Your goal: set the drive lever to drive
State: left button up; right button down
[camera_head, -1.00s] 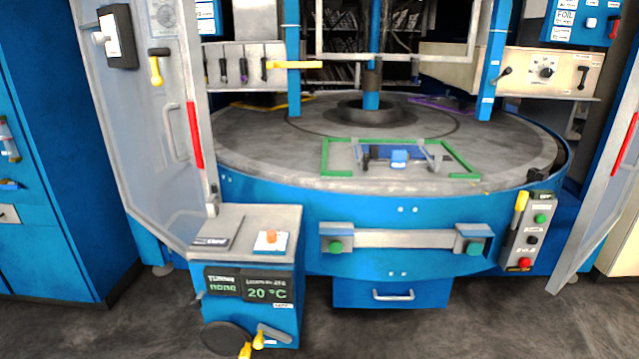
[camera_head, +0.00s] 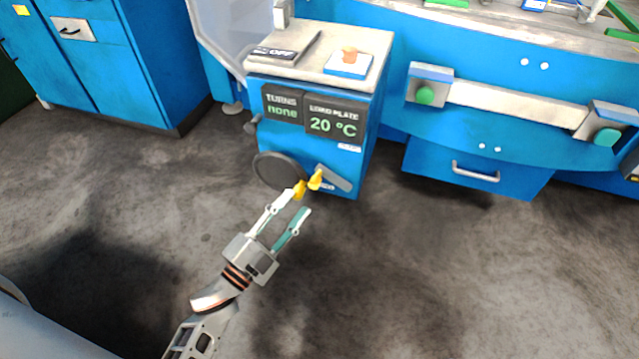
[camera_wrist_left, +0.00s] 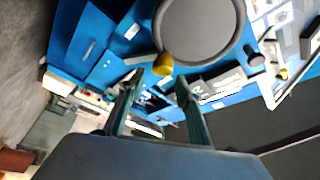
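A short grey lever (camera_head: 336,178) with a yellow knob (camera_head: 315,180) sits low on the front of the blue control box (camera_head: 352,160); it appears to be the drive lever. Its label is too small to read. Left of it is a dark round handwheel (camera_head: 277,171) with its own yellow knob (camera_head: 299,190). My left gripper (camera_head: 297,203) is open and empty, its fingertips close to the two yellow knobs; contact cannot be told. In the left wrist view the handwheel (camera_wrist_left: 200,28) and a yellow knob (camera_wrist_left: 163,64) show beyond the open fingers. My right gripper is not in view.
The box displays read "TURNS none" (camera_head: 283,107) and "20 °C" (camera_head: 334,118). An orange button (camera_head: 349,55) and a panel reading "OFF" (camera_head: 283,50) are on top. A drawer (camera_head: 475,175) is to the right. The grey floor (camera_head: 440,280) in front is clear.

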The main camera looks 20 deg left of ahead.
aim_at(311, 188)
pick_arm(q)
jog(key=shift+w+d+m, duration=0.3)
jog(key=shift+w, duration=0.1)
jog(key=shift+x, duration=3.6)
jog(key=shift+r, duration=0.2)
grip_shut()
